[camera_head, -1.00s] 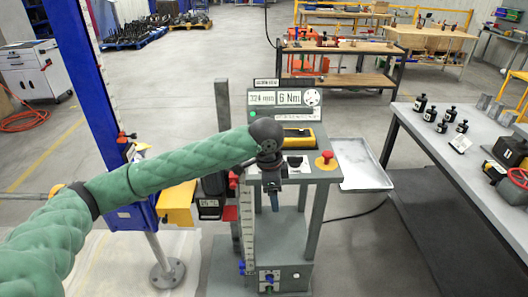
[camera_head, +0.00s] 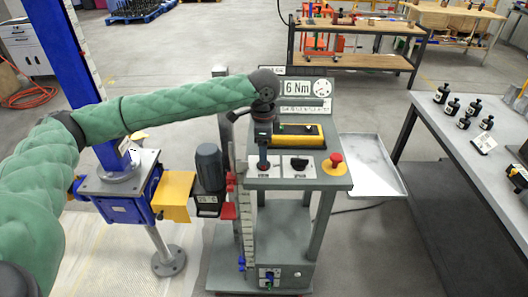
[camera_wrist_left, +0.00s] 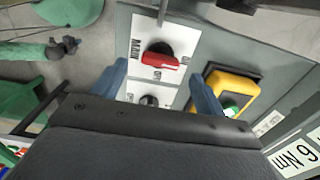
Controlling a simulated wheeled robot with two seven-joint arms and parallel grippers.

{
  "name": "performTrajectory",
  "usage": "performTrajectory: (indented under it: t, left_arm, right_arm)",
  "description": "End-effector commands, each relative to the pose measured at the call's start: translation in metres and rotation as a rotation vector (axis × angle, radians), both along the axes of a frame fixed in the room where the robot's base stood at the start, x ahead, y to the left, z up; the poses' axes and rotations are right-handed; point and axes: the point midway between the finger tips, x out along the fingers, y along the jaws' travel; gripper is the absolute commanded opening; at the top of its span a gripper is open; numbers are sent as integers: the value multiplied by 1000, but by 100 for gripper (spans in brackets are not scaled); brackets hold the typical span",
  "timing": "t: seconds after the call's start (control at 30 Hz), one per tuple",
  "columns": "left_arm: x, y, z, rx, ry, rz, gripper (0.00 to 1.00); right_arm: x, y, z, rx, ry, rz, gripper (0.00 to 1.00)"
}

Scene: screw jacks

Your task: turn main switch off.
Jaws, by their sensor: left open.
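The main switch is a red knob (camera_wrist_left: 165,60) on a white plate lettered "MAIN" in the left wrist view. Its red handle lies nearly sideways in that picture, pointing right. My left gripper (camera_wrist_left: 160,88) is open, with one blue finger on each side of the plate; no contact with the knob can be made out. In the head view the left gripper (camera_head: 263,160) points down over the left plate of the grey control panel (camera_head: 285,183) and mostly hides the red knob.
Right of the gripper are a black knob (camera_head: 299,164) and a red mushroom button (camera_head: 335,160) on yellow. A yellow-framed unit (camera_head: 298,135) and a "6 Nm" display (camera_head: 297,86) stand behind. A grey tray (camera_head: 372,165) is at the right.

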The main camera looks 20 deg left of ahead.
Motion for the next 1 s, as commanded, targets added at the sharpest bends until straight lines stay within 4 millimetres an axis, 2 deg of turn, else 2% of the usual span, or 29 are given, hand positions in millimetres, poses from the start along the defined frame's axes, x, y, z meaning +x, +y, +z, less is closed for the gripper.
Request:
performTrajectory:
  t: [0.1, 0.3, 0.63, 0.87, 1.0]
  left_arm:
    - [0, 0, -15, 0, 3, 0, 73]
    - [0, 0, -32, 1, 1, 0, 73]
    - [0, 0, -36, -1, 0, 0, 73]
    - [0, 0, -36, -1, 0, 0, 28]
    - [0, 0, -35, -1, 0, -3, 28]
  right_arm:
    - [-1, -2, -10, -3, -5, 1, 0]
    - [-1, -4, -22, -5, -15, 3, 0]
    - [-1, -5, -24, -5, -17, 2, 0]
    - [0, -5, -24, -6, -16, 2, 0]
    - [0, -5, -24, -5, -17, 2, 0]
